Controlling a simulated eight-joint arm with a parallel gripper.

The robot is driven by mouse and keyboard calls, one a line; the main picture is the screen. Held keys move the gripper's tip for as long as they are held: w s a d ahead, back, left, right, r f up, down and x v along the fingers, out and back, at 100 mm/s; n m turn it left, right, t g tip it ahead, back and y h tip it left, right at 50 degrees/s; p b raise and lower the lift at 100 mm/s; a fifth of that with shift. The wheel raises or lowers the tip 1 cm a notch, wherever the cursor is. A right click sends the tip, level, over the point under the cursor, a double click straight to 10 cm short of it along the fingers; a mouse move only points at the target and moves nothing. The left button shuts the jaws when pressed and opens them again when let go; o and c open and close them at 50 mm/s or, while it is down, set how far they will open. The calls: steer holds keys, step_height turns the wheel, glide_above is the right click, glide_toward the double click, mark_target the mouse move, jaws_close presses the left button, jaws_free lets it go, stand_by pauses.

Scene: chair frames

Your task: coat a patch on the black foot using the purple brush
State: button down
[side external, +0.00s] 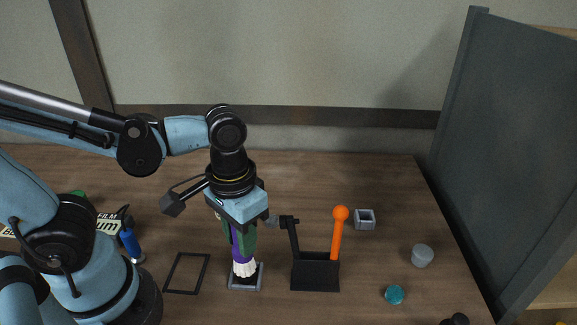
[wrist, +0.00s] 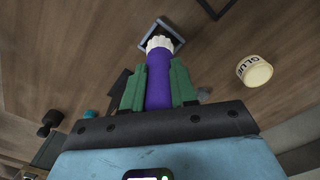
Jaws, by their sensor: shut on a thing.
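My gripper (side external: 238,236) is shut on the purple brush (side external: 241,248), which hangs with its white bristles down. In the wrist view, the purple brush (wrist: 158,78) sits between my green fingers (wrist: 157,85). The bristles are at a shallow grey square tray (side external: 246,287), overlapping its opening in both views. I cannot tell whether they touch its bottom. To the right, a black holder (side external: 315,276) carries a black upright part (side external: 294,242) with a blocky end, which looks like the black foot. An orange round-topped part (side external: 337,236) stands beside it. No coated patch is discernible.
A thin black frame (side external: 169,274) lies left of the tray. A blue bottle (side external: 131,242) stands farther left. A small grey square block (side external: 365,219), a pale cup (side external: 422,256) and a teal disc (side external: 394,294) lie right. The wrist view shows a GLUE tub (wrist: 255,71). A grey panel (side external: 505,150) bounds the right.

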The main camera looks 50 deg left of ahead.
steer(key=shift+s+d+f, duration=0.1)
steer(key=shift+s+d, duration=0.5)
steer(key=shift+w+a, duration=1.3)
steer(key=shift+w, duration=0.05)
step_height(320, 180, up, 8)
steer(key=shift+a+f, duration=0.1)
